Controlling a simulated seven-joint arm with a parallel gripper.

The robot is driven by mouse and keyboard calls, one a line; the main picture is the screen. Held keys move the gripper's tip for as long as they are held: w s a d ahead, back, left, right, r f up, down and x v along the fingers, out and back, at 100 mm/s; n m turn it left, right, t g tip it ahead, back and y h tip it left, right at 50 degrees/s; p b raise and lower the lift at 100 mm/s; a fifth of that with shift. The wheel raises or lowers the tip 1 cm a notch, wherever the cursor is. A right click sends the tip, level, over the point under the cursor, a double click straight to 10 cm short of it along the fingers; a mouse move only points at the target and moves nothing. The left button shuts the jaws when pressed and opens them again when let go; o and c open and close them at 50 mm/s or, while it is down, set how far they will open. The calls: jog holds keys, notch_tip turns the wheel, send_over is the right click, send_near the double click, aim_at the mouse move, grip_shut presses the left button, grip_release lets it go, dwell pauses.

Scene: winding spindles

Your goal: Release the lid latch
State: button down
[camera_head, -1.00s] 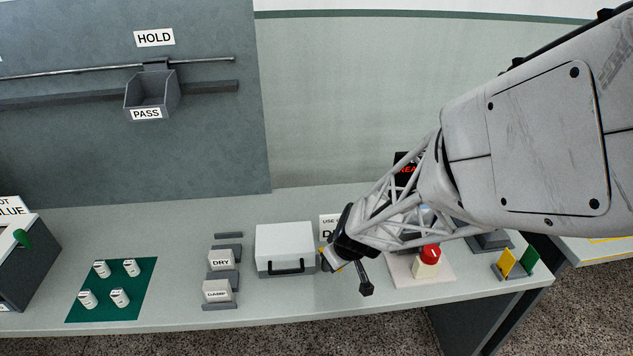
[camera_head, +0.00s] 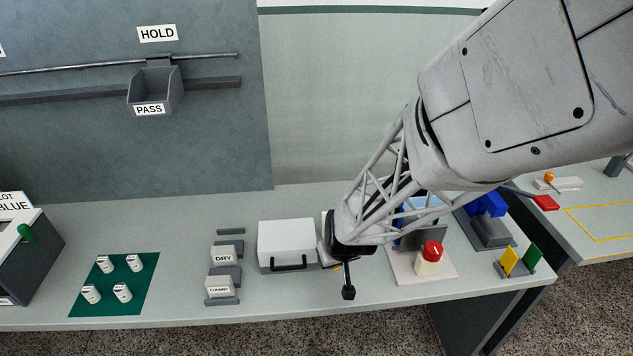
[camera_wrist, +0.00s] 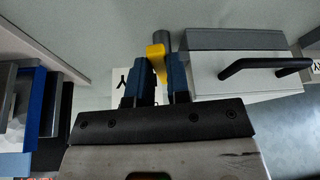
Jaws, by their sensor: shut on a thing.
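A white box (camera_head: 286,238) with a black front handle (camera_head: 290,265) stands on the bench, its lid down. In the wrist view the box (camera_wrist: 240,78) lies right of my gripper (camera_wrist: 157,78), with its handle (camera_wrist: 262,65) showing. My gripper's two blue fingers are shut on a yellow latch tab (camera_wrist: 155,58) beside the box's side. A grey round post (camera_wrist: 162,40) stands at the tab's far end. In the head view my wrist hides the fingers and most of the tab; a yellow speck shows beside the box.
A red button on a cream base (camera_head: 430,258) stands right of my wrist, with yellow (camera_head: 509,262) and green (camera_head: 531,258) flags beyond. Left of the box are DRY (camera_head: 224,256) and DAMP blocks, and a green mat (camera_head: 142,300) with several white spindles. The bench front is clear.

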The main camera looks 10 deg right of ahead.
jog(key=shift+a+m, duration=0.15)
jog(key=shift+m, duration=0.25)
dwell(0.3)
jog(key=c, duration=1.1)
grip_release()
jog(key=shift+r, duration=0.2)
jog(key=v, duration=0.7)
jog(key=shift+s+r, duration=0.2)
